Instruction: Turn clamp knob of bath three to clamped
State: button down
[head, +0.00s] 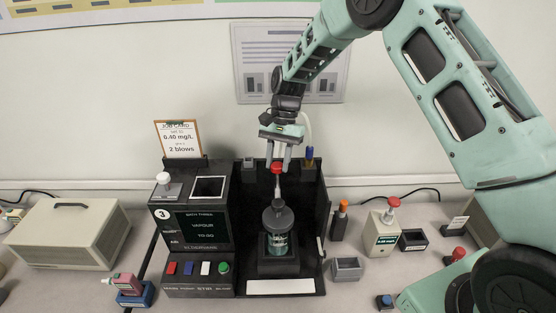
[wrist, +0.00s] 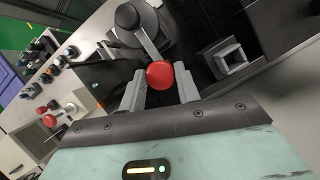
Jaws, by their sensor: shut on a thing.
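Bath three is the dark unit marked 3 (head: 190,222), with a label panel and coloured buttons. In its black bay stands a dark bottle (head: 278,243) with a round grey cap, which also shows in the wrist view (wrist: 146,22). A lever above the cap ends in a red clamp knob (head: 276,167), which also shows in the wrist view (wrist: 160,74). My gripper (head: 277,165) reaches down from above and is shut on the red knob. In the wrist view its fingertips (wrist: 161,88) lie on either side of the knob.
A job card (head: 178,138) stands behind the unit. A beige box (head: 66,235) is at left, with a pink and blue tester (head: 131,289) nearby.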

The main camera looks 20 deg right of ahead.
jog(key=c, duration=1)
grip_release()
jog(key=b+v, duration=0.2)
jog(key=v, duration=0.5)
jog(key=shift+r+b, duration=0.3)
jog(key=shift+b, duration=0.05)
jog(key=s+a+r+n+t+h+b, duration=0.1)
jog(key=s+a+n, duration=0.2)
jog(key=s+a, duration=0.35)
jog(key=s+a+r+n+b, duration=0.1)
jog(key=s+a+n+b, duration=0.2)
jog(key=s, duration=0.6)
jog(key=s+f+n+t, duration=0.1)
jog(key=s+n, duration=0.2)
jog(key=s, duration=0.4)
jog(key=s+f+n+h, duration=0.1)
jog(key=s+n, duration=0.2)
jog(key=s, duration=0.4)
jog(key=s+d+f+n+t, duration=0.1)
jog(key=s+n, duration=0.2)
jog(key=s, duration=0.4)
jog(key=shift+f+n+t+b, duration=0.3)
jog(key=shift+n+b, duration=0.1)
